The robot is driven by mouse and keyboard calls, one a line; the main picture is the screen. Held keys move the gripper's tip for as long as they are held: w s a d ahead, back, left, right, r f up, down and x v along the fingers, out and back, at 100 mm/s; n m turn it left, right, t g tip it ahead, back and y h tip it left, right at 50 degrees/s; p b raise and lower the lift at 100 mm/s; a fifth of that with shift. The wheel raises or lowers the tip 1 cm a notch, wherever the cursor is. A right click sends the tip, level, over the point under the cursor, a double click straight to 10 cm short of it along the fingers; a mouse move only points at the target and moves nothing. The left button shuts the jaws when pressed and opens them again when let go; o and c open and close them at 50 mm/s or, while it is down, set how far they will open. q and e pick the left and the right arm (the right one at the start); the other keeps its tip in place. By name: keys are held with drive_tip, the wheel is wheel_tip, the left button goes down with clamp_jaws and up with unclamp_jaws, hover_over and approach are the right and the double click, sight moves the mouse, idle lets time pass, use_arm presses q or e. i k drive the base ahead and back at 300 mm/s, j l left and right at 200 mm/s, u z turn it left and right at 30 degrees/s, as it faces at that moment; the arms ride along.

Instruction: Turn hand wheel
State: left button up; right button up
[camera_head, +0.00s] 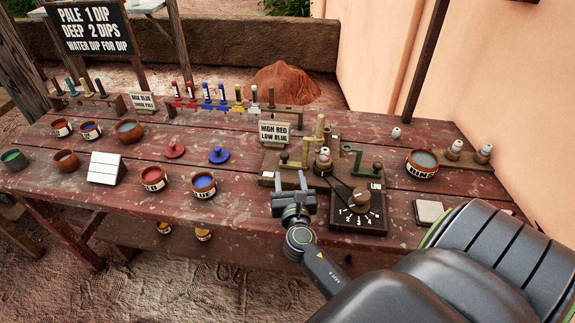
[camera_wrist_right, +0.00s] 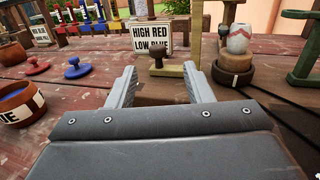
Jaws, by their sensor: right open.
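No part here is clearly labelled as a hand wheel. Crank-like parts stand on the wooden board on the table: a tan crank (camera_head: 292,161) with a brown knob and a green crank (camera_head: 351,157). A small cup on a dark round base (camera_head: 322,163) stands between them. A dark box with a numbered dial and pointer (camera_head: 357,203) is in front. My right gripper (camera_head: 291,183) is open and empty, just in front of the tan crank. In the right wrist view, the brown knob (camera_wrist_right: 158,56) shows beyond and between the fingertips, apparently not held. My left gripper is not in view.
A "HIGH RED LOW BLUE" sign (camera_head: 274,133) stands behind the board. Red (camera_head: 174,150) and blue (camera_head: 218,155) knobbed lids and several pots lie to the left. A bowl (camera_head: 421,163) stands right. My right arm covers the table's front right.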

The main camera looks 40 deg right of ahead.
sight(358, 204)
drive_tip(key=k+j, duration=0.7)
drive_tip(key=i+j+z, duration=0.05)
drive_tip(key=j, duration=0.1)
